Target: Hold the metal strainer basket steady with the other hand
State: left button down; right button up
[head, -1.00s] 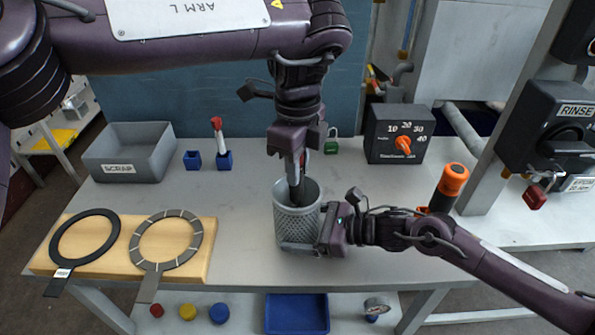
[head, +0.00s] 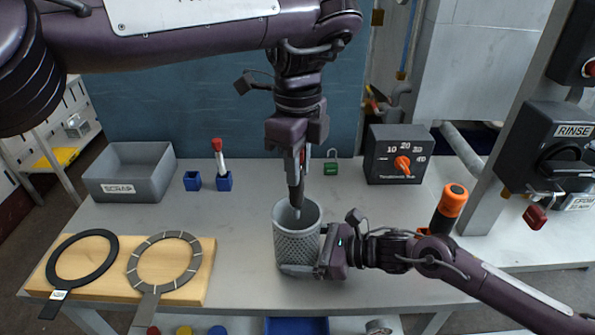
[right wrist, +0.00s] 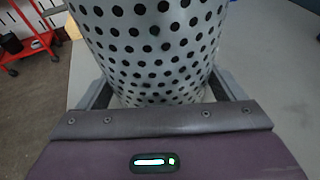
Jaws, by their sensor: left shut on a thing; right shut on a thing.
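The metal strainer basket (head: 297,245) is a grey perforated cylinder standing upright on the table, its mouth open upward. My right gripper (head: 305,270) comes from the right and is shut on its lower part; the right wrist view shows the perforated wall (right wrist: 150,50) between the two fingers. My left gripper (head: 297,165) points down above the basket. It is shut on a slim dark rod-like thing (head: 296,195), whose lower end reaches the basket's mouth. The inside of the basket is mostly hidden.
A grey scrap bin (head: 128,188), blue holders (head: 224,182), a green padlock (head: 331,168) and a timer box (head: 400,155) stand behind. A wooden board (head: 190,295) with two rings lies left. An orange-topped cylinder (head: 453,200) stands right. The table between board and basket is clear.

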jog(key=o, duration=0.8)
jog(key=shift+o, duration=0.2)
jog(key=v, duration=1.1)
jog(key=shift+s+d, duration=0.15)
jog(key=shift+d, duration=0.1)
pick_arm(q)
jog(key=shift+r+p, duration=0.25)
jog(key=shift+p, duration=0.05)
pick_arm(e)
jog(key=shift+d+r, duration=0.2)
jog(key=shift+r, duration=0.2)
pick_arm(q)
notch_tip(320, 180, up, 5)
jog(key=p, duration=0.5)
jog(key=shift+f+p, duration=0.2)
jog(key=shift+p, duration=0.2)
pick_arm(e)
notch_tip(320, 180, up, 6)
jog(key=shift+f, duration=0.15)
pick_arm(q)
jog(key=shift+f, duration=0.1)
